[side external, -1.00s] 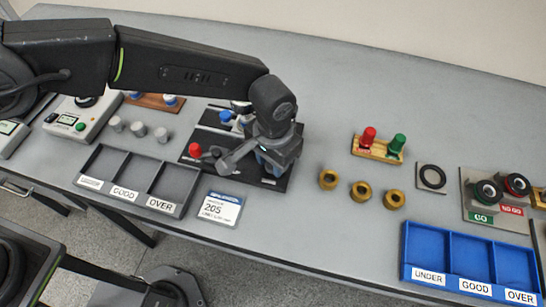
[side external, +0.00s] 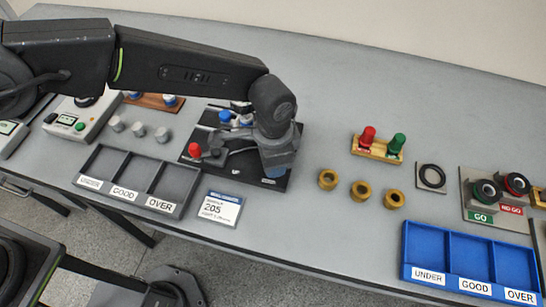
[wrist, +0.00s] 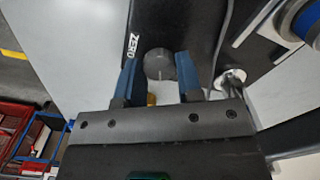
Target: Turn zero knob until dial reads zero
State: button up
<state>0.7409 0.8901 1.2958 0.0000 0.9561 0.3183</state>
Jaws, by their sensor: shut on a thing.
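The zero knob (wrist: 159,63) is a grey round knob beside the white word ZERO on a black base plate (wrist: 190,25), in the wrist view. My gripper (wrist: 157,60) has its two blue fingers on either side of the knob and is shut on it. In the side view my gripper (side external: 278,164) is low over the right end of the black base plate (side external: 196,139) and hides the knob. A red knob (side external: 194,150) and a blue part (side external: 225,117) show on that fixture. No dial face or reading can be made out.
A grey sorting tray (side external: 125,193) and a card marked 205 (side external: 219,209) lie in front of the fixture. Three brass rings (side external: 361,191) and a red-and-green gauge stand (side external: 378,149) are to the right. A blue tray (side external: 470,262) is at the front right.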

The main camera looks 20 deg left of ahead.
dwell(0.4)
jog(key=o, duration=0.9)
notch_tip(320, 180, up, 14)
jog(key=shift+f, duration=0.1)
dwell(0.4)
